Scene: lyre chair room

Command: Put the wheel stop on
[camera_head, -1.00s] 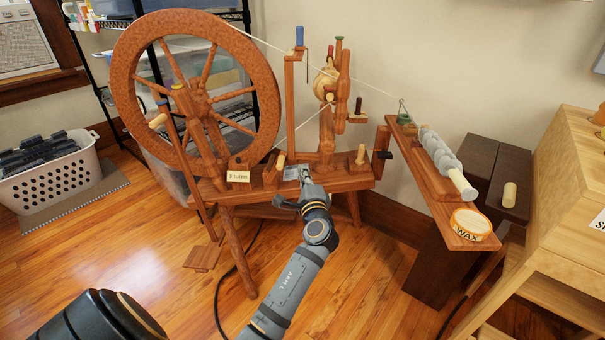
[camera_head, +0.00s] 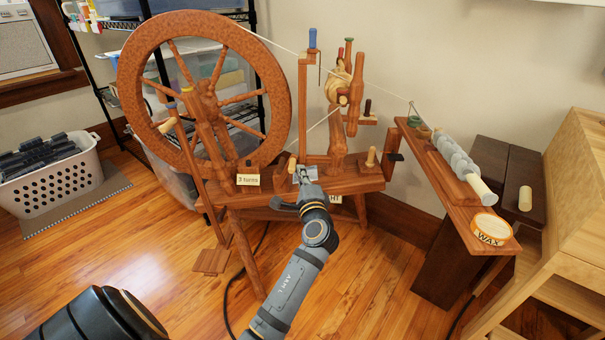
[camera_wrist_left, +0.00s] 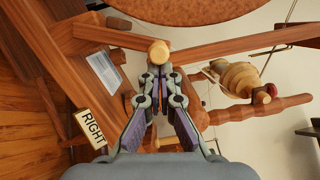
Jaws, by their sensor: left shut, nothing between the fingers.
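The brown wooden spinning wheel (camera_head: 278,80) stands at the wall, its big wheel at the left. A pale-tipped peg (camera_head: 291,165) rises from its bench (camera_head: 345,180); which part is the wheel stop, I cannot tell for sure. My left gripper (camera_head: 303,174) is over the bench, just right of this peg, shut and empty. In the left wrist view, the closed fingertips (camera_wrist_left: 159,68) are right at a round pale wooden knob (camera_wrist_left: 159,52) on a bar; whether they touch it I cannot tell. My right gripper is out of view.
Signs on the bench read "3 turns" (camera_head: 248,180) and "RIGHT" (camera_wrist_left: 92,128). Another pale peg (camera_head: 371,157) stands right of my gripper. A sloping board with a wax tin (camera_head: 491,229) is at the right. A white basket (camera_head: 50,180) is at the left. The floor in front is open.

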